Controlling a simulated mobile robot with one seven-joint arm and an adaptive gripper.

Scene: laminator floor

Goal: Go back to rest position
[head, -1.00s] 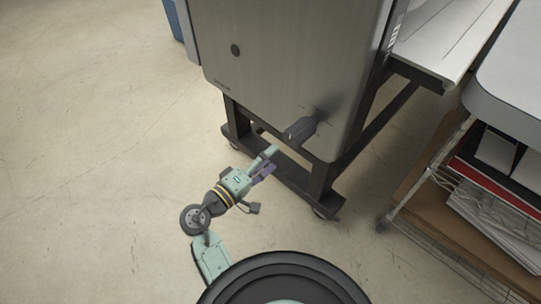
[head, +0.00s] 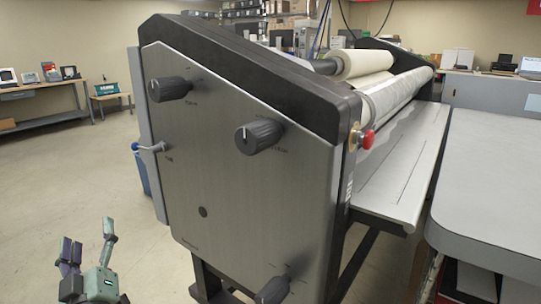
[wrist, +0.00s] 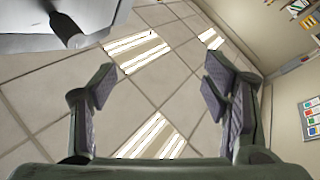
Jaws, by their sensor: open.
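My gripper (head: 90,240) shows at the lower left of the head view, its fingers pointing up and apart, with nothing between them. It is left of the laminator's grey side panel (head: 235,185) and clear of it. In the wrist view my gripper (wrist: 157,88) is open and empty, facing the ceiling lights (wrist: 140,52). A dark knob (wrist: 68,30) of the laminator is at the upper left there. The rest of my arm is out of the head view.
The panel carries dark knobs, among them an upper left one (head: 170,89), a middle one (head: 259,136) and a low one (head: 273,290). A red button (head: 367,139) sits by the feed tray (head: 400,175). A grey table (head: 495,185) is right. Open floor (head: 75,190) lies left.

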